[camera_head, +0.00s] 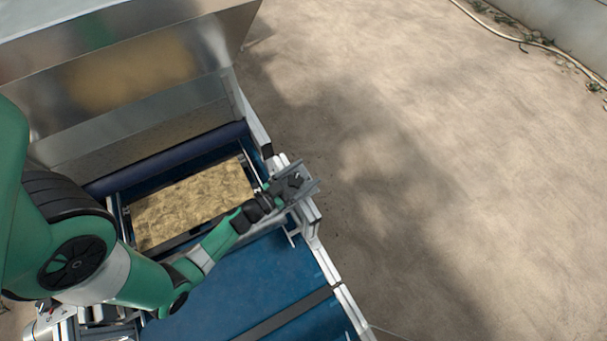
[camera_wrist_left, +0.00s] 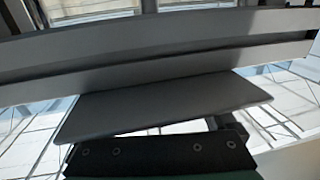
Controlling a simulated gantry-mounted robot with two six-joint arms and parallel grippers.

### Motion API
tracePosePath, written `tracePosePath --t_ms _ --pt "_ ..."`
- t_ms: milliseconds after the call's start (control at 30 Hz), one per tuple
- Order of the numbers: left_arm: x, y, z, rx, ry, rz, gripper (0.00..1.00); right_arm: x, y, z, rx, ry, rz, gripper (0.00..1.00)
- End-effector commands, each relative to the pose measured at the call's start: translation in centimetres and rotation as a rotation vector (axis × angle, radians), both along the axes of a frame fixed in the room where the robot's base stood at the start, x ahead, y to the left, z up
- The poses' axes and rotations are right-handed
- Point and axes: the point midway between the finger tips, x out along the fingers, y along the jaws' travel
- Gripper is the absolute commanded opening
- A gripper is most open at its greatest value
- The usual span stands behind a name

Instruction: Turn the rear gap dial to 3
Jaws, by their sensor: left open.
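My left arm crosses the tray seeder (camera_head: 250,285) from the left. Its gripper (camera_head: 293,184) is at the machine's right side rail, beside a grey metal bracket. The jaws are open, with nothing seen between them. I cannot make out the rear gap dial or its numbers in either view; the gripper and bracket may hide it. In the left wrist view, broad grey bars (camera_wrist_left: 150,55) run across close to the camera, and no dial shows. I cannot tell whether the gripper touches anything. My right gripper is not in view.
A tray of tan, soil-like material (camera_head: 195,203) lies in the blue frame behind my forearm. A tall shiny metal hopper (camera_head: 140,85) stands at the back left. A hose (camera_head: 530,42) lies at the far wall.

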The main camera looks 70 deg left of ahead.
Motion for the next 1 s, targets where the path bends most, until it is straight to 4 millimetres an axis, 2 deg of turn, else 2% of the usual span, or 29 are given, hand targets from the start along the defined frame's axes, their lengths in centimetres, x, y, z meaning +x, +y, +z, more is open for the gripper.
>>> tracePosePath --t_ms 233,267,700,1000 --pt "0.14 0.02 0.01 0.000 0.000 0.000 0.89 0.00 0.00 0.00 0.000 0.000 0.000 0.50" --pt "0.14 0.02 0.01 0.000 0.000 0.000 0.86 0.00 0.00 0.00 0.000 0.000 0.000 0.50" --pt "0.12 0.03 0.03 0.001 0.000 0.000 0.06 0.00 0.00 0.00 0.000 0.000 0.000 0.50" --pt "0.13 0.04 0.30 0.001 0.000 -0.029 0.04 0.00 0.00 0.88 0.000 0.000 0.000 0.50"
